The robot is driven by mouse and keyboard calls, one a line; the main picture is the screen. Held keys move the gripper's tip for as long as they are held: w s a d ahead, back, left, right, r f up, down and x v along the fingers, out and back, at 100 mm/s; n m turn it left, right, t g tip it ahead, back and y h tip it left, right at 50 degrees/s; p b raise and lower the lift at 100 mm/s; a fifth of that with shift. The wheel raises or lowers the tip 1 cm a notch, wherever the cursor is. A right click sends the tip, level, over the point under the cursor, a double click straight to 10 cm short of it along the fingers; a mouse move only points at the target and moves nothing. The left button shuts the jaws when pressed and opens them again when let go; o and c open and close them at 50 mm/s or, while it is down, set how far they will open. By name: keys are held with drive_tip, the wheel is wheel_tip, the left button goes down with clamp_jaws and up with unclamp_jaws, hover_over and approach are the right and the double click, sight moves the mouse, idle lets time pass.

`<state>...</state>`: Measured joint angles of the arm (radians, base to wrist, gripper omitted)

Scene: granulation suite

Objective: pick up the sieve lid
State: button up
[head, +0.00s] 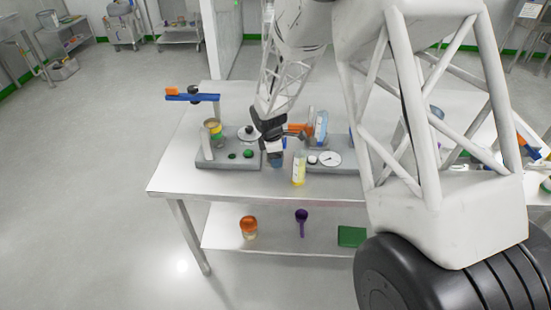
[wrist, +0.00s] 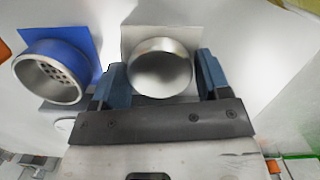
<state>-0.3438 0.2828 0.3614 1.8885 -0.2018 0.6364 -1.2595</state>
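A round, shiny metal piece that looks like the sieve lid (wrist: 160,70) sits in front of a pale square plate (wrist: 130,38) in the wrist view. My gripper (wrist: 162,62) has its two blue fingers apart, one on each side of the lid. A narrow gap seems to show at the right finger; at the left finger I cannot tell whether it touches. A metal sieve with a perforated bottom (wrist: 50,82) is left of my gripper, against a blue plate (wrist: 82,40). In the head view my gripper (head: 276,160) is low over the table, and I cannot make out the lid there.
The steel table (head: 180,180) carries a left grey tray (head: 215,162) with a yellow-green jar (head: 214,133), and a right grey tray with a white dial (head: 330,158). A yellow-labelled bottle (head: 299,168) stands close to my gripper.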

drive_tip(key=c, duration=0.6)
drive_tip(key=shift+o, duration=0.2)
drive_tip(key=shift+r, duration=0.1)
wheel_tip(320, 180, up, 10)
drive_tip(key=shift+a, duration=0.15)
idle(0.7)
